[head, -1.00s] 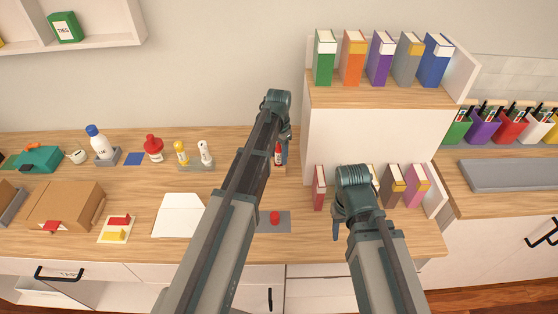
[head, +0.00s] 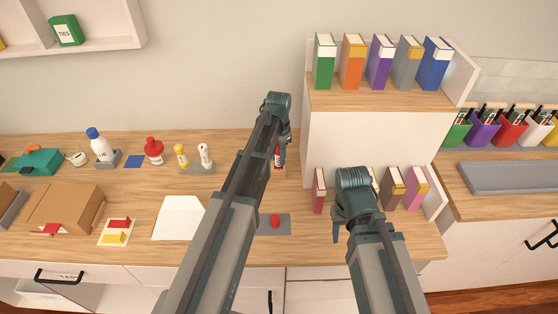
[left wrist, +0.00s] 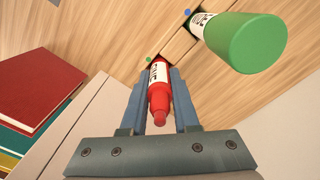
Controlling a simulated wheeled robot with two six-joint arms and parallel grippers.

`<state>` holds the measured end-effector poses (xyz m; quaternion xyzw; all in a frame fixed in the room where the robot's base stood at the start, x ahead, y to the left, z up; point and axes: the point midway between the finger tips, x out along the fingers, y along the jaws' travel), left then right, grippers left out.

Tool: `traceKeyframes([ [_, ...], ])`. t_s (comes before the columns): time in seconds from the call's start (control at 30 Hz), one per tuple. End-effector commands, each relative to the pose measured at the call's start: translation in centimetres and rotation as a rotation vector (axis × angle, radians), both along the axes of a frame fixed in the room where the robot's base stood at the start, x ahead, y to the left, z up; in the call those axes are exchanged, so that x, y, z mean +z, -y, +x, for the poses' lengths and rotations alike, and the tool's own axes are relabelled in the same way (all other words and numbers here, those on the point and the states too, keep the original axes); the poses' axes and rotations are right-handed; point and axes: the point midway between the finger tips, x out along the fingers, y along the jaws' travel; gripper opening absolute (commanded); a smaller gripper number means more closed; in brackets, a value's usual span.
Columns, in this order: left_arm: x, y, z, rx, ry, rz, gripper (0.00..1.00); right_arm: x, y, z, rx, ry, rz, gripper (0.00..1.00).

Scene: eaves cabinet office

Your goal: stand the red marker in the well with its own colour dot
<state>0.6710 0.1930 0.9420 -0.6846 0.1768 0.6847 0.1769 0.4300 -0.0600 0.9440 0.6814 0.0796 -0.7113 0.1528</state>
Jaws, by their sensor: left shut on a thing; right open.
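My left gripper (head: 283,152) is shut on the red marker (head: 278,159), which is roughly upright. In the left wrist view the red marker (left wrist: 158,98) sits between the fingers (left wrist: 157,82), red cap toward the camera. Its far end is at the wooden surface beside a green dot (left wrist: 149,60). I cannot tell whether that end is inside a well. A large green marker (left wrist: 246,42) stands in a dark opening near a blue dot (left wrist: 187,12). No red dot is visible there. My right gripper (head: 338,230) is open, low before the bookshelf.
Books (head: 319,190) stand in the lower shelf close to the right of my left gripper. A grey mat (head: 284,229) with a red object (head: 275,220) lies nearer the front. White paper (head: 179,217) and a brown box (head: 66,208) lie left.

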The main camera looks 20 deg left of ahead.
Motion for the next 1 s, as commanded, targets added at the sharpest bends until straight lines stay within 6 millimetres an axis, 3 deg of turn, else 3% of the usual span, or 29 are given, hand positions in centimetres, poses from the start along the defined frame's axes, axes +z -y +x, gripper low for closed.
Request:
traceKeyframes([
  [0.47, 0.7, 0.0, 0.0, 0.000, 0.000, 0.000, 0.00, 0.7, 0.0, 0.0, 0.000, 0.000, 0.000, 0.50],
  [1.0, 2.8, 0.0, 0.0, 0.000, 0.000, 0.000, 0.00, 2.8, 0.0, 0.0, 0.000, 0.000, 0.000, 0.50],
])
